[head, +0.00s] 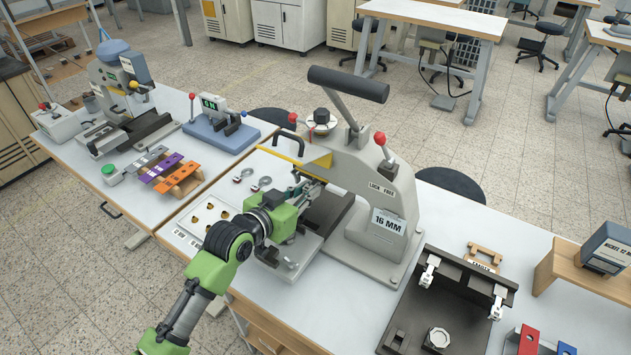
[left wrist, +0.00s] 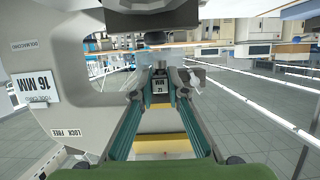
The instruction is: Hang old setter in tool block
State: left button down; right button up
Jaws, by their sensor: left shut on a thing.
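My left gripper (head: 306,192) reaches into the throat of the large grey press (head: 375,185), which carries a "16 MM" label. No part is clearly marked as the tool block; a small wooden rack (head: 485,256) stands at the right. My right gripper is not in view.
A dark fixture (head: 410,320) with white clamps stands right of the press. A tray (head: 205,214) with small brass pieces lies left of my arm. A blue-based device (head: 222,132) and coloured strips (head: 168,172) stand farther left.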

pick_arm(q)
jog(key=shift+s+a+p, duration=0.55)
jog(key=shift+s+a, duration=0.05)
jog(key=shift+s, duration=0.25)
jog(key=shift+s+a+p, duration=0.55)
jog(key=shift+s+a, duration=0.05)
jog(key=shift+s, duration=0.25)
jog(key=shift+s+a+r+p, duration=0.1)
jog(key=shift+s+a+p, duration=0.3)
jog(key=shift+s, duration=0.05)
jog(key=shift+s+a+p, duration=0.55)
jog(key=shift+s+a, duration=0.15)
jog(key=shift+s, duration=0.25)
jog(key=shift+s+a, duration=0.25)
jog(key=shift+s, duration=0.15)
